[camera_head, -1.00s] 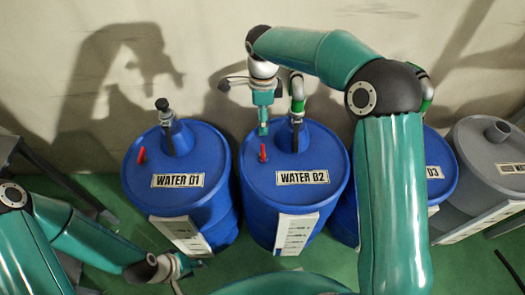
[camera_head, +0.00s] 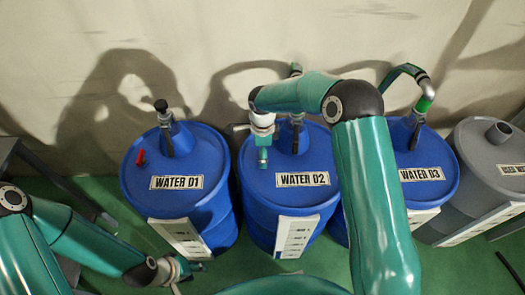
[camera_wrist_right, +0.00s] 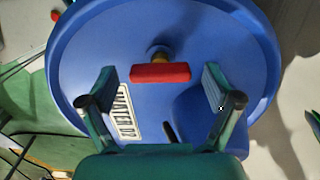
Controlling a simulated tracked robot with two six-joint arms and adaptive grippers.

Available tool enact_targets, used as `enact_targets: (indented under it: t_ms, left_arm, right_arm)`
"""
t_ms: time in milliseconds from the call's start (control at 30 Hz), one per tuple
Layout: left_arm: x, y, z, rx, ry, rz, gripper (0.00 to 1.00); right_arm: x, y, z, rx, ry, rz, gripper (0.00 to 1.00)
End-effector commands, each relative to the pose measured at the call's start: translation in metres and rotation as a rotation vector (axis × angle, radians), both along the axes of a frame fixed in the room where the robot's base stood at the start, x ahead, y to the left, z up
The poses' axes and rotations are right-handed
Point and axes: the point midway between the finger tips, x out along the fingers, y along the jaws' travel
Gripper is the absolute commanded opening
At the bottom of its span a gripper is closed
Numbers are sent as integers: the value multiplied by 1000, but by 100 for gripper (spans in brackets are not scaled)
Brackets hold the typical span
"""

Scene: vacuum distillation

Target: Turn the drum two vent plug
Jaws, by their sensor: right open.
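The drum two (camera_head: 335,200) is blue, with a "WATER 02" label (camera_head: 302,180). Its red vent plug (camera_wrist_right: 160,73) shows as a bar on a brass stem in the right wrist view, and is hidden behind my right gripper in the head view. My right gripper (camera_wrist_right: 159,85) is open, with one finger on each side of the bar and gaps to both. In the head view the right gripper (camera_head: 262,158) points down over the drum's left top. My left gripper (camera_head: 183,269) is low, in front of drum one; its jaws are too small to read.
Blue drum one (camera_head: 215,160) stands to the left with its own red plug (camera_head: 140,158). Blue drum three (camera_head: 440,170) and a grey drum (camera_head: 480,150) stand to the right. Drum two's spout (camera_head: 290,135) rises close to my right gripper. A wall is behind.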

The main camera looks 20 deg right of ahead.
Motion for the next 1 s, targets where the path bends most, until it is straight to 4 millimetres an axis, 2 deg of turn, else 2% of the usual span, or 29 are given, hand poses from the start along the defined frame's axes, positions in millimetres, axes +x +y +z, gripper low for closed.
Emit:
enact_targets:
  t_ms: [233,267,600,1000]
  left_arm:
    - [0,0,0,0,0,0,40]
    - [0,0,0,0,0,0,40]
    - [0,0,0,0,0,0,40]
    - [0,0,-5,0,0,0,40]
  right_arm:
    - [0,0,-1,0,-1,0,90]
    - [0,0,0,0,-1,0,86]
    - [0,0,0,0,-1,0,30]
    - [0,0,-1,0,-1,60,30]
